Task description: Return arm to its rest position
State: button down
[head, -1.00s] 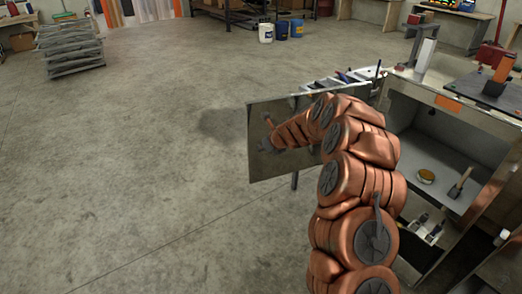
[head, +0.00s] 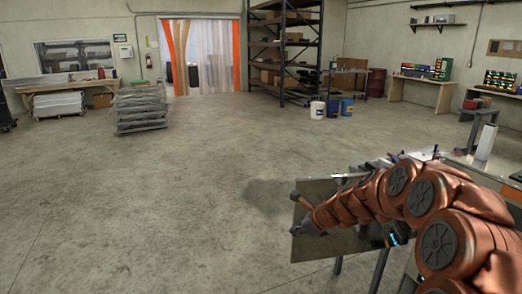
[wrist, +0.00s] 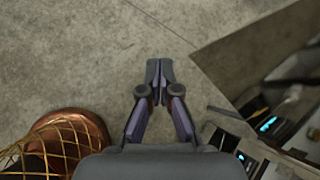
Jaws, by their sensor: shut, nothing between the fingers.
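My copper-coloured arm (head: 380,195) comes in from the lower right of the head view and stretches left. Its end, my gripper (head: 297,231), is over bare floor at the left edge of a flat metal panel (head: 312,190). In the wrist view my gripper (wrist: 160,74) is shut, with its fingertips together and nothing held. The grey concrete floor shows beyond the tips. I cannot tell whether the gripper touches the panel.
The metal panel (wrist: 262,48) and dark gear with small blue lights (wrist: 266,124) lie right of my gripper in the wrist view. Open floor (head: 150,200) spreads left. Stacked grey parts (head: 142,109), buckets (head: 332,108) and a shelf rack (head: 284,45) are far off.

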jog(key=s+a+r+n+g, duration=0.2)
jog(key=s+n, duration=0.5)
jog(key=s, duration=0.4)
jog(key=s+a+r+n+g, duration=0.2)
jog(key=s+n, duration=0.4)
jog(key=s, duration=0.5)
jog(key=s+d+n+g+h, duration=0.1)
jog(key=s+d+n, duration=0.2)
jog(key=s, duration=0.5)
jog(key=s+d+n+g+h, duration=0.2)
jog(key=s+d+n, duration=0.1)
jog(key=s, duration=0.6)
jog(key=s+d+n+g+h, duration=0.1)
jog(key=s+d+n+h, duration=0.1)
jog(key=s+n, duration=0.3)
jog(key=s+d, duration=0.1)
jog(key=s, duration=0.2)
jog(key=shift+s+f, duration=0.25)
jog(key=shift+s, duration=0.15)
jog(key=shift+a+n, duration=0.15)
jog(key=shift+n, duration=0.15)
